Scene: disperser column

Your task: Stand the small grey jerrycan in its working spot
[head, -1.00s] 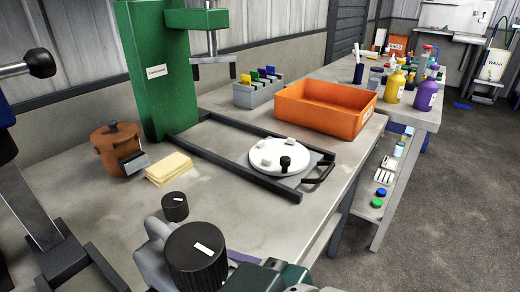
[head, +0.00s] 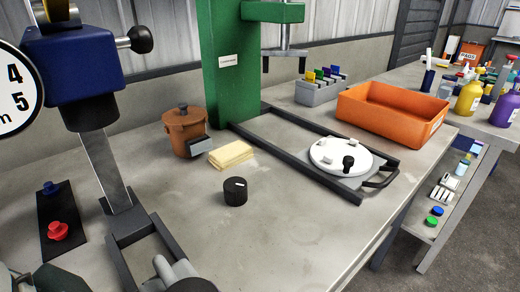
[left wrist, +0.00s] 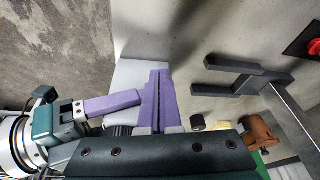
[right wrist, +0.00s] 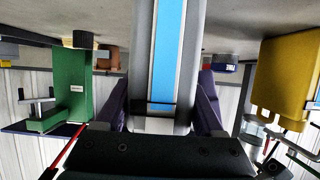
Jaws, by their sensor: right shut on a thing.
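The small grey jerrycan (head: 168,270) shows at the bottom edge of the head view, only its handle and black cap in frame. In the right wrist view its grey body with a blue stripe (right wrist: 190,50) fills the middle. My right gripper (right wrist: 163,95) is shut on it, one purple finger on each side. In the left wrist view my left gripper (left wrist: 160,75) has its purple fingers together, with the light grey jerrycan (left wrist: 135,75) behind them; I see nothing between them. A dark fork-shaped base (head: 133,235) under the dial column lies just beyond the jerrycan. The jerrycan's underside is hidden.
A black knob (head: 235,192) stands on the bench right of the fork. A panel with blue and red buttons (head: 58,230) lies left of it. A brown pot (head: 185,135), yellow cloths (head: 231,155), green press (head: 225,65) and orange tray (head: 390,120) stand farther back. The right front bench is clear.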

